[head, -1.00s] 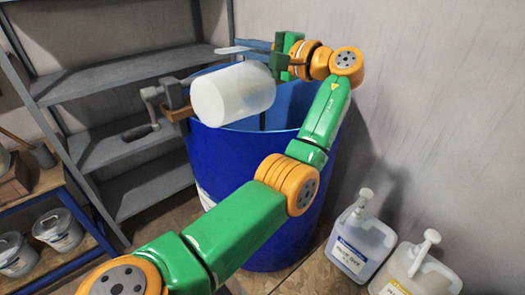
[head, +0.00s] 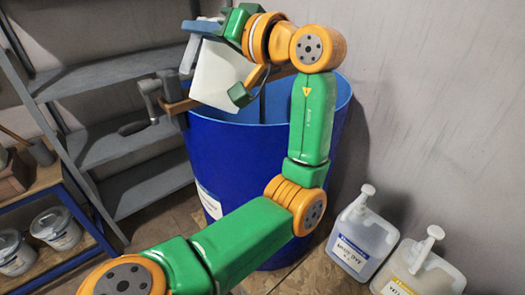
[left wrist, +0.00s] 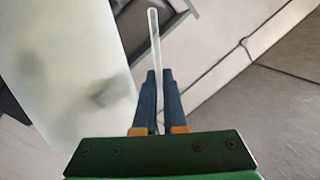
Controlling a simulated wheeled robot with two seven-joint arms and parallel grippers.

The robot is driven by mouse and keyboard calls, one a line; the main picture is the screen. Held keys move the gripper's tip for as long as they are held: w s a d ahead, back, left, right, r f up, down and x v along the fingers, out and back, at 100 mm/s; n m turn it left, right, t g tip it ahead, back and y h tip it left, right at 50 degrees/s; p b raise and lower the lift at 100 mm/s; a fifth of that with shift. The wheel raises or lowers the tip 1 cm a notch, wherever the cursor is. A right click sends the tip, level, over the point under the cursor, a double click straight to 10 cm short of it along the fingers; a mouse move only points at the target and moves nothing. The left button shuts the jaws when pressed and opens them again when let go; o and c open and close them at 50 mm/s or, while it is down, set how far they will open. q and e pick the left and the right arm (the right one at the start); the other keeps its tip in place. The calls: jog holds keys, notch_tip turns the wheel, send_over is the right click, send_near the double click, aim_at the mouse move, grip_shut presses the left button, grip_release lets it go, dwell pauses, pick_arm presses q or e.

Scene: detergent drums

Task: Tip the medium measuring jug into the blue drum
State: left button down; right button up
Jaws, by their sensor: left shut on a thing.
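The white translucent measuring jug (head: 220,78) is tilted over the back left part of the blue drum's (head: 235,155) open top. My left gripper (head: 200,26) is shut on the jug's handle, above the drum. In the left wrist view the blue fingers (left wrist: 158,100) close on the thin pale handle (left wrist: 154,40), and the jug's pale wall (left wrist: 70,70) fills the left side. My wrist hides part of the jug. I cannot see its contents or any pouring. My right gripper is not in view.
A wooden bar with a grey crank (head: 152,98) sits across the drum's top. Grey shelving (head: 110,75) stands at left, with lidded white tubs (head: 57,229) on a lower bench. Two pump bottles (head: 362,235) stand on the floor at right, near the wall.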

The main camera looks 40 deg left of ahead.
pick_arm(q)
notch_tip(320, 180, up, 3)
jog(key=n+p, duration=0.2)
jog(key=n, duration=0.3)
jog(key=r+n, duration=0.1)
jog(key=n, duration=0.1)
jog(key=shift+s, duration=0.1)
